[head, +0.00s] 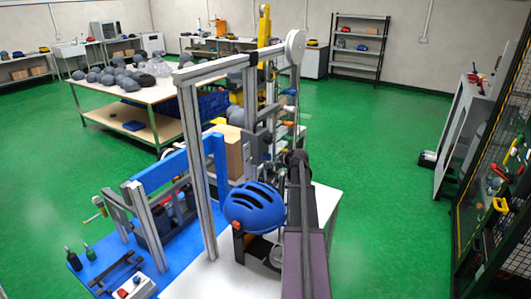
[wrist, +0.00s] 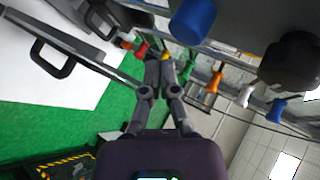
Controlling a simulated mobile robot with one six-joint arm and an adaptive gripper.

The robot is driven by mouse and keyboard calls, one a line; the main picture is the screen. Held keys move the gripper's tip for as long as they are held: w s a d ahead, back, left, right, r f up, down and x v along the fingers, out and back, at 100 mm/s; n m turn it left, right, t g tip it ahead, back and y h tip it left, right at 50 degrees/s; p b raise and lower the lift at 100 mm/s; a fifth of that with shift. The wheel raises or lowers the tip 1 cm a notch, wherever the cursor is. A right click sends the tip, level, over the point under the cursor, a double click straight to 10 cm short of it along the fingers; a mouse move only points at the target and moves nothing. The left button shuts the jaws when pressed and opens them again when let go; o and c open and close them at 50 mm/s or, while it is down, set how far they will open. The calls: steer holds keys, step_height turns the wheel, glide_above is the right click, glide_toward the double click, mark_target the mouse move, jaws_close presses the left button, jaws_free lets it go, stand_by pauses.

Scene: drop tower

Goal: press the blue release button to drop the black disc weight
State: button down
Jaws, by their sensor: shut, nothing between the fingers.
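A white control box (head: 135,287) with small red and blue buttons sits on the blue base at the front left of the head view. I cannot tell whether its blue one is the release button. My gripper (wrist: 165,62) shows in the wrist view with its fingers together and nothing between them. A blue cylinder (wrist: 192,20) stands just beyond and right of the fingertips, apart from them in the picture. A dark round body (wrist: 290,65) is at right; I cannot tell whether it is the disc weight. In the head view my arm hides the gripper.
The drop tower's grey frame (head: 197,170) rises beside a blue helmet (head: 255,207), close left of my arm. A table of grey helmets (head: 150,92) stands behind. Green floor is open at right.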

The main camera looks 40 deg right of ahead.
steer(key=shift+s+d, duration=0.25)
steer(key=shift+s, duration=0.6)
steer(key=shift+s+d, duration=0.25)
steer(key=shift+s, duration=0.6)
